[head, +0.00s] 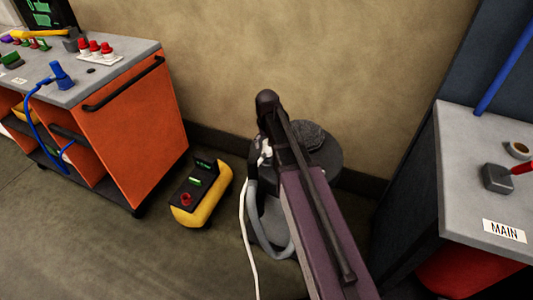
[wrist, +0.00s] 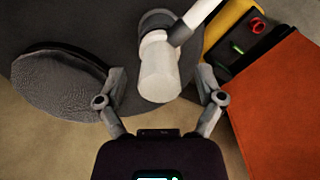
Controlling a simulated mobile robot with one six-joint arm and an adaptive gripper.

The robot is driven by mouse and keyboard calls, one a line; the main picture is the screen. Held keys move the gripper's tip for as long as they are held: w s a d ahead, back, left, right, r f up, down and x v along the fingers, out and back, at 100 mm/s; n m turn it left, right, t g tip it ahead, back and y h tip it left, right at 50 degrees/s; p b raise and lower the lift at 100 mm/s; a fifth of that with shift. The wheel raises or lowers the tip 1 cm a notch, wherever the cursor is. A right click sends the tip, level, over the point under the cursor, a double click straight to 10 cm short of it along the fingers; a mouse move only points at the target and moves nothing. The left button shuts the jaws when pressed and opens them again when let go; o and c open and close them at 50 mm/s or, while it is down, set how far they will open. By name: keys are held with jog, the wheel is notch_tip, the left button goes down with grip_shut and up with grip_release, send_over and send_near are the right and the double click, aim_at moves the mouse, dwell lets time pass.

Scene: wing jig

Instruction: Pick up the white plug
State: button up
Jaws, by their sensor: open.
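The white plug (wrist: 158,72) is in the middle of the wrist view, over a dark grey round surface (wrist: 115,25). A white cable (wrist: 197,20) runs from its upper end to the upper right. My gripper (wrist: 161,80) is open, with one finger on each side of the plug and a gap visible at both sides. I cannot tell how far the plug lies beyond the fingertips. In the head view a small white part, seemingly the plug (head: 265,152), shows beside my arm, which hides most of the gripper.
A grey textured round object (wrist: 60,85) lies left of the plug. A yellow and black unit (head: 200,195) stands on the floor by an orange cart (head: 150,130). A grey bench (head: 455,170) labelled MAIN is at the right. The wall is close behind.

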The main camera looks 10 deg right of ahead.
dwell(0.3)
jog(key=c, duration=1.2)
jog(key=shift+r, duration=0.15)
notch_tip(320, 180, up, 4)
jog(key=p, duration=0.4)
jog(key=s+d+p, duration=0.1)
jog(key=s, duration=1.4)
jog(key=shift+s+d+r, duration=0.35)
jog(key=shift+s, duration=0.05)
jog(key=shift+r, duration=0.2)
jog(key=shift+r+p, duration=1.3)
jog(key=shift+p, duration=0.2)
